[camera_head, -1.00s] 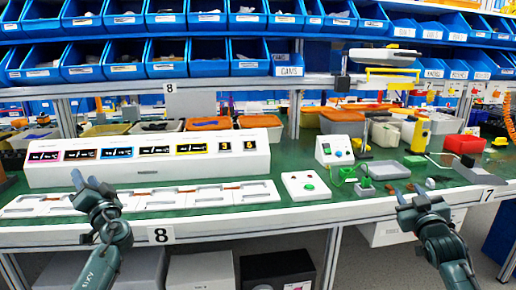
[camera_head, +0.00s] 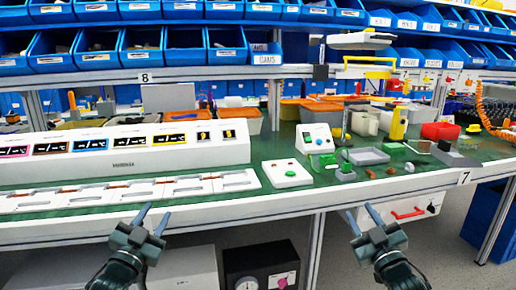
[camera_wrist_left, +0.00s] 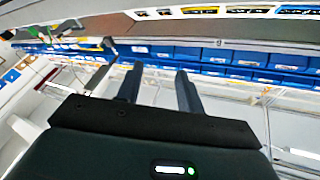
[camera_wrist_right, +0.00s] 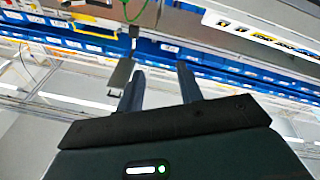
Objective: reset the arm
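My left gripper (camera_head: 154,218) is in front of the workbench edge, below the white panels, with its two fingers apart and nothing between them. The fingers also show apart in the left wrist view (camera_wrist_left: 160,88). My right gripper (camera_head: 363,220) is in front of the bench edge to the right, fingers apart and empty. It shows the same in the right wrist view (camera_wrist_right: 160,88). A white box with a dial and buttons (camera_head: 316,138) stands on the bench. A white plate with a green button (camera_head: 287,173) lies in front of it. Neither gripper touches anything.
The green bench (camera_head: 375,181) holds a long white display unit (camera_head: 120,150), a grey tray (camera_head: 365,156) and a red bin (camera_head: 440,131). Blue bins (camera_head: 97,50) line the shelves above.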

